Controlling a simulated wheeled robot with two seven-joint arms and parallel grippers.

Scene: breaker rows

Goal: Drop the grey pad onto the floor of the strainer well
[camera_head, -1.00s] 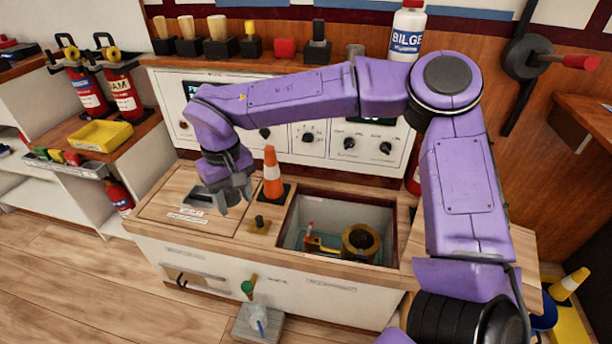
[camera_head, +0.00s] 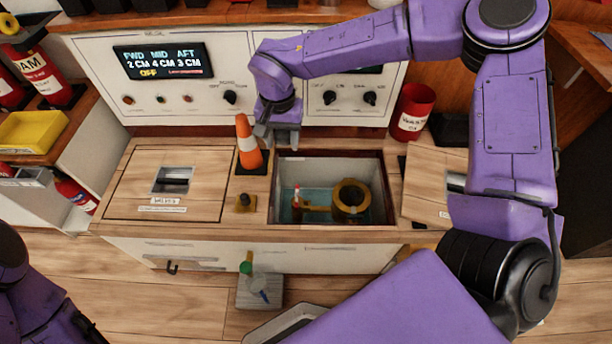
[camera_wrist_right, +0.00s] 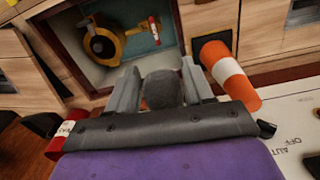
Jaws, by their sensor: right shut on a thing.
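My right gripper (camera_head: 283,143) is above the back left edge of the strainer well (camera_head: 325,170), beside the orange and white cone. In the wrist view, the right gripper's fingers (camera_wrist_right: 163,92) are shut on the rounded grey pad (camera_wrist_right: 163,89). The pad is hidden in the head view. The open well also shows in the wrist view (camera_wrist_right: 100,73), ahead of the fingers. Inside it are a brass ring-shaped fitting (camera_head: 351,199) and a thin red-tipped piece (camera_head: 297,194). My left arm shows at the lower left, but its gripper is outside the view.
The cone (camera_head: 248,146) stands close left of the right gripper; I cannot tell whether they touch. A small knob (camera_head: 244,202) sits left of the well. A wooden hatch lid (camera_head: 165,187) lies further left. The control panel (camera_head: 215,75) rises behind.

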